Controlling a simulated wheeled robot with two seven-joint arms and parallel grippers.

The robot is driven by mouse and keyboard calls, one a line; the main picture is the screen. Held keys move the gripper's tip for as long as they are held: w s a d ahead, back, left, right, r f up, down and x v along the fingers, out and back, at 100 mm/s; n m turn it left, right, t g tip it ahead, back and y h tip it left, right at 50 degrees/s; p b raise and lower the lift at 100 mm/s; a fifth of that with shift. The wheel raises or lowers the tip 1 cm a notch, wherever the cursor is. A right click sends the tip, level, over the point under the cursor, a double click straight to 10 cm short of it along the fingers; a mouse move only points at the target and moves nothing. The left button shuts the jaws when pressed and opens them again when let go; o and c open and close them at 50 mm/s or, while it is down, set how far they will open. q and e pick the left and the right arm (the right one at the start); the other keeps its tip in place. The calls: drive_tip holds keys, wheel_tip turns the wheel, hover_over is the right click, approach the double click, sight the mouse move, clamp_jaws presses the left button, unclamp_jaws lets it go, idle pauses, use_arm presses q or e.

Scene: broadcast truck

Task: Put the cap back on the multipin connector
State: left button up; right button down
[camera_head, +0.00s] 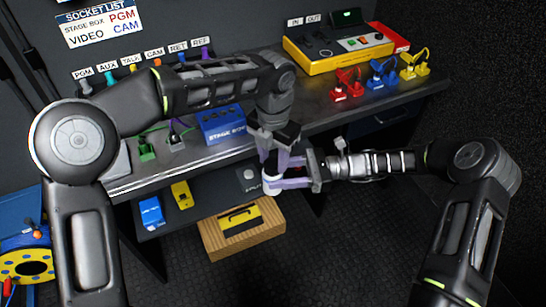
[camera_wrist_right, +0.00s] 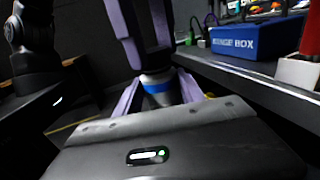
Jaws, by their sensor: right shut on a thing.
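My right gripper (camera_head: 285,183) reaches in from the right, below the bench edge. Its purple fingers show on both sides of a grey cylindrical piece with a blue band (camera_wrist_right: 157,85) in the right wrist view, and it is shut on that piece. My left gripper (camera_head: 277,160) points down from above, and its purple fingers (camera_wrist_right: 143,30) stand just over the banded piece. A dark part shows between or below these fingers, but I cannot tell whether they grip it. The fingers cover much of the pieces, so I cannot tell cap from multipin connector, or whether they touch.
The blue stage box (camera_head: 221,125) stands on the bench behind my left gripper. A yellow-framed console (camera_head: 335,50) and red, blue and yellow connector stands (camera_head: 382,75) are at the back right. A wooden box (camera_head: 242,232) lies below the grippers. The bench edge is close by.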

use_arm(q)
drive_tip(key=o, duration=0.5)
drive_tip(key=shift+c, duration=0.2)
drive_tip(key=shift+r, duration=2.3)
